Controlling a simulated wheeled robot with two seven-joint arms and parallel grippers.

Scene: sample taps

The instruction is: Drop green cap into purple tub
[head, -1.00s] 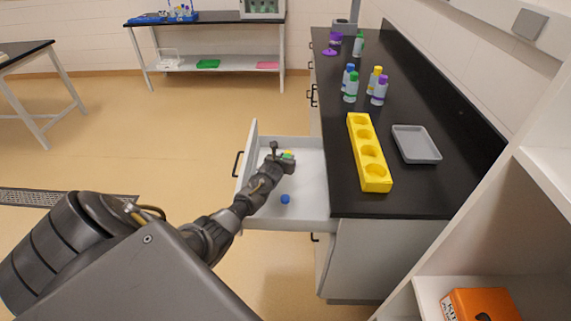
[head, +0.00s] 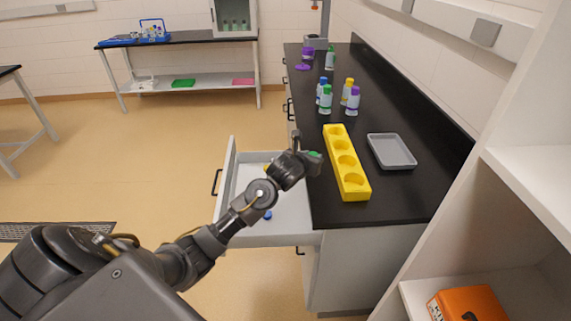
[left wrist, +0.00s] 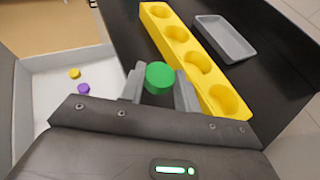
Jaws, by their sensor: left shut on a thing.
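The green cap (left wrist: 160,77) sits between the two fingers of my left gripper (left wrist: 159,88) in the left wrist view. The gripper is shut on it. In the head view the left gripper (head: 311,161) is up beside the counter's front edge, at the drawer's right side, and the cap (head: 315,154) shows as a small green patch. A purple tub (head: 307,53) stands at the far end of the black counter, well away from the gripper. A flat purple piece (head: 303,67) lies just in front of it. My right gripper is out of view.
The open drawer (head: 283,239) holds a blue cap (head: 267,215), a yellow cap (left wrist: 75,73) and a purple cap (left wrist: 84,88). A yellow rack (head: 355,186) and grey tray (head: 391,151) lie on the counter. Several capped bottles (head: 326,102) stand farther back.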

